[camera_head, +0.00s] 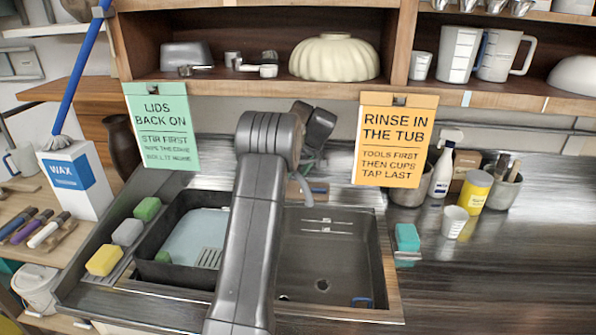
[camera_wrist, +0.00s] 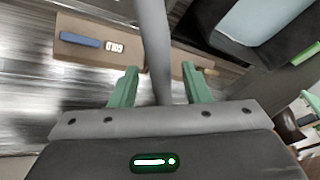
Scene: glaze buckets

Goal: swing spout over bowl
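The spout is a grey tube (camera_wrist: 154,45) running down between my green fingers in the wrist view. My gripper (camera_wrist: 158,72) is open around it, with a small gap showing on each side. In the head view my gripper (camera_head: 306,166) is at the back of the sink, mostly hidden by my arm. A grey curved spout end (camera_head: 306,194) shows below it, near the back edge of the right sink bowl (camera_head: 335,255). That bowl is dark and has a drain. The left side holds a black tub (camera_head: 155,245) with a pale blue bottom.
A wooden strip (camera_wrist: 80,40) with a blue piece and a white label lies beside the spout. Sponges (camera_head: 127,232) line the left edge. A teal sponge (camera_head: 407,237) sits at right. Signs (camera_head: 397,140) hang from the shelf above. The right counter front is clear.

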